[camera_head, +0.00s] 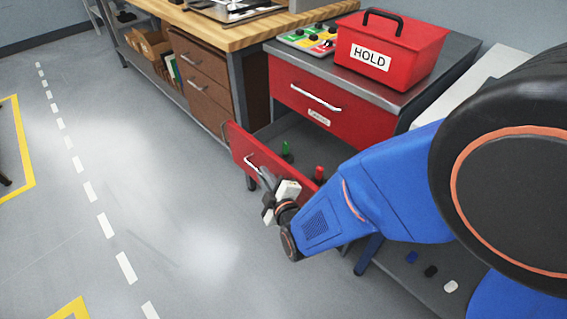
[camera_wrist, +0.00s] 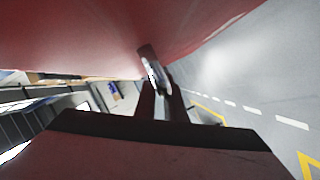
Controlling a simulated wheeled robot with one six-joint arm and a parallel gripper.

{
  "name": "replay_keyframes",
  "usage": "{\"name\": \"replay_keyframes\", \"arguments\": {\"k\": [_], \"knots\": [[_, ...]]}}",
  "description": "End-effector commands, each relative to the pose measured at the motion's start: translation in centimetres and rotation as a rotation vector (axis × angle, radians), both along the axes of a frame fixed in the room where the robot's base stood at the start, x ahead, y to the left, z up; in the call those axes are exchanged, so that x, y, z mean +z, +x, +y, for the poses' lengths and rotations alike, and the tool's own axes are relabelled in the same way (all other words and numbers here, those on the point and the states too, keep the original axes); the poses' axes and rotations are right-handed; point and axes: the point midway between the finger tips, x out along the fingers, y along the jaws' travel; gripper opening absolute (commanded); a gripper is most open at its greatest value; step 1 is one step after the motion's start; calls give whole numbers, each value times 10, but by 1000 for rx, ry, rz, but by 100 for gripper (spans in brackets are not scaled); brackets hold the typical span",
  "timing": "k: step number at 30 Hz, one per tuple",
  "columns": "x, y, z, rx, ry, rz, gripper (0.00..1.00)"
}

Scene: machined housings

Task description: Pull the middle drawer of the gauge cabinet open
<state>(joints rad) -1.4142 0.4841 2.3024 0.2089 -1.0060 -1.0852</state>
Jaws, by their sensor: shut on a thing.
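The gauge cabinet (camera_head: 455,52) is red with a grey top, right of the wooden bench. Its top drawer (camera_head: 318,99) is closed, with a pale bar handle and a label. The drawer below it, the middle drawer (camera_head: 238,146), stands pulled well out; a green and a red piece show inside. My gripper (camera_head: 267,178) is in front of that drawer, shut on its bar handle (camera_head: 250,160). In the wrist view, the fingers (camera_wrist: 160,100) close on the handle (camera_wrist: 152,66) under the red drawer front (camera_wrist: 90,35). My arm hides the right part of the drawer.
A red HOLD bin (camera_head: 388,50) and a tray of coloured pieces (camera_head: 307,39) stand on the cabinet. A brown drawer unit (camera_head: 203,70) is under the bench (camera_head: 235,32) at left. Open grey floor (camera_head: 150,150) lies in front, with a dashed white line.

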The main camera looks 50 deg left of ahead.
Motion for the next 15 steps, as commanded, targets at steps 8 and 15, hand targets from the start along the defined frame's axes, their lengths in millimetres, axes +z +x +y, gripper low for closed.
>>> {"name": "replay_keyframes", "arguments": {"k": [8,15], "knots": [[-1,-61,-1,3,-2,2,0],[-1,-86,-1,1,-3,1,0]]}}
